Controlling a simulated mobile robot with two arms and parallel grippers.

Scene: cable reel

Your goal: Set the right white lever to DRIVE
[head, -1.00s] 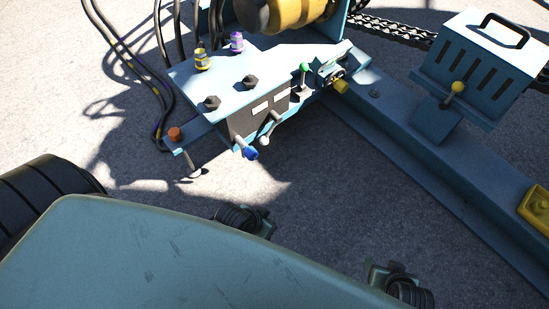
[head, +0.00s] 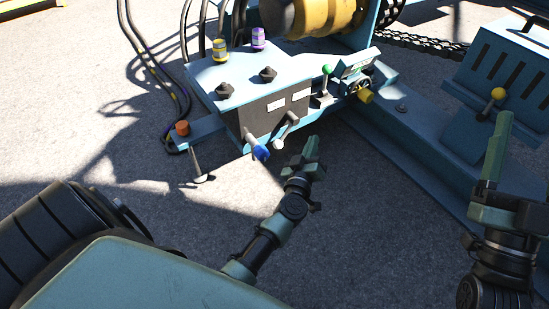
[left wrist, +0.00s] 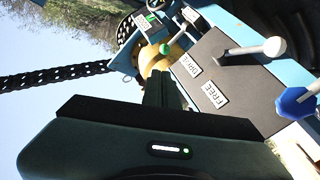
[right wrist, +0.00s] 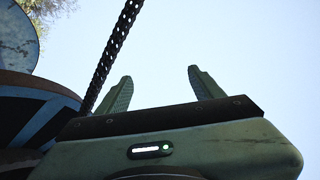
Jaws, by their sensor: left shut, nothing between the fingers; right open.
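The right white lever (head: 284,132) is on the dark front panel (head: 255,119) of the blue box and slants down to its pale knob. In the left wrist view the lever (left wrist: 275,47) shows its white knob, near labels reading DRIVE (left wrist: 187,67) and FREE (left wrist: 213,93). A blue-handled lever (head: 259,151) is just left of it. My left gripper (head: 312,142) is shut and empty, a little right of the white lever and apart from it. My right gripper (right wrist: 160,82) is open and empty; it also shows in the head view (head: 496,150), far right.
A green-knobbed lever (head: 326,71) and a yellow knob (head: 365,96) sit right of the panel. An orange knob (head: 182,128) is on the left bracket. A blue frame beam (head: 425,145) runs to the right. Open pavement (head: 360,235) lies between my arms.

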